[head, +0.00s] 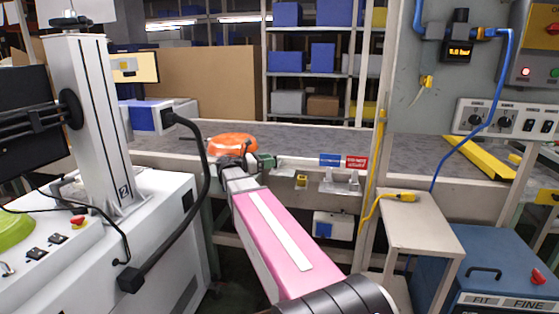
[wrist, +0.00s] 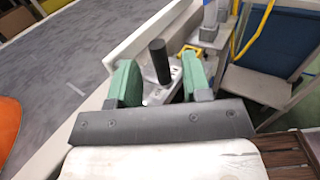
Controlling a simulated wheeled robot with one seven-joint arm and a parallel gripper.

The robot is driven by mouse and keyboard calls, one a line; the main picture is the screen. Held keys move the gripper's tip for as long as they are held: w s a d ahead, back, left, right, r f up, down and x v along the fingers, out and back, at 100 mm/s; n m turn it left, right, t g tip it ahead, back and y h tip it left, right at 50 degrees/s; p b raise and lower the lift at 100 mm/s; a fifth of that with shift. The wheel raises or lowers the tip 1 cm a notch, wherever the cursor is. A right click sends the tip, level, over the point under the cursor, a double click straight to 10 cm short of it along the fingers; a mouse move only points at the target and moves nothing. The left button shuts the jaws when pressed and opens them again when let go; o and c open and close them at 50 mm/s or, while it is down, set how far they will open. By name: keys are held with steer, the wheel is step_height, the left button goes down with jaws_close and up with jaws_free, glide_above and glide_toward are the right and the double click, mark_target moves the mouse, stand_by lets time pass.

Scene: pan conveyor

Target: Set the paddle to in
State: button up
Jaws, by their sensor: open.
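A dark upright cylindrical handle (wrist: 159,62), which looks like the paddle, stands on a metal plate (wrist: 158,94) at the conveyor's side in the wrist view. My gripper is open, and its two green fingers stand apart on either side of the handle in that view. I cannot tell how deep the handle sits between them or whether either finger touches it. In the head view my gripper (head: 265,161) is at the conveyor's near edge. The handle is not clear there, and no in or out marking is readable.
An orange pan (head: 233,144) lies on the grey conveyor belt (head: 310,142), left of my gripper. Blue and red labels (head: 357,162) and a metal bracket (head: 340,184) are on the conveyor's side to the right. A small table (head: 415,215) stands at the right.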

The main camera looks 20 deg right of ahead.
steer(key=shift+d, duration=2.5)
jaws_close()
